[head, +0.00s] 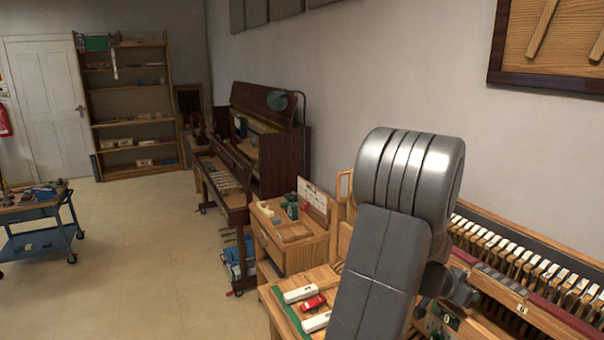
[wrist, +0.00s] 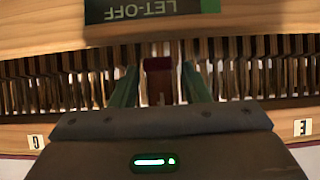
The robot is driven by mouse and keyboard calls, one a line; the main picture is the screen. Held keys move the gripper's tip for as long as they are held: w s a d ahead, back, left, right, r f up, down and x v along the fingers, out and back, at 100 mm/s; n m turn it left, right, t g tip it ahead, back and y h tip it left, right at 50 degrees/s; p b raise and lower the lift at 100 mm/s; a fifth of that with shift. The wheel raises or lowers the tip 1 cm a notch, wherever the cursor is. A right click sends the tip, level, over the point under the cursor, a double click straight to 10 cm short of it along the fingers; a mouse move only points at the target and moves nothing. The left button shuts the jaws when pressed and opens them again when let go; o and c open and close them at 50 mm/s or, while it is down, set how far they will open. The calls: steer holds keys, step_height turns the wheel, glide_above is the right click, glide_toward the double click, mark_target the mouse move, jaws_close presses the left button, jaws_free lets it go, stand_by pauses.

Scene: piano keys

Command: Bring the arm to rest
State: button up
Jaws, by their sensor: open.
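My gripper (wrist: 160,82) shows in the wrist view as two green fingers, open, reaching toward a row of narrow wooden piano parts (wrist: 60,85). A dark red piece (wrist: 158,77) stands between the fingers; I cannot tell whether either finger touches it. In the head view my grey arm is bent upward at the right, in front of the piano action (head: 535,265), and hides part of it. My fingers are not clear in that view.
A wooden block with a dark LET-OFF label (wrist: 150,13) lies close beyond the fingers. A bench with white and red tools (head: 312,303) is left of my arm. A wooden cabinet (head: 285,238) and dark upright piano (head: 263,150) stand behind. The floor at left is mostly clear, with a blue cart (head: 40,235).

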steer(key=shift+w+d+t+h, duration=0.15)
steer(key=shift+d+t+h, duration=0.2)
steer(key=shift+h, duration=0.55)
steer(key=shift+w+d+r+t+h+b, duration=0.2)
steer(key=shift+t+h+b, duration=0.3)
steer(key=shift+h, duration=0.4)
steer(key=shift+r, duration=0.1)
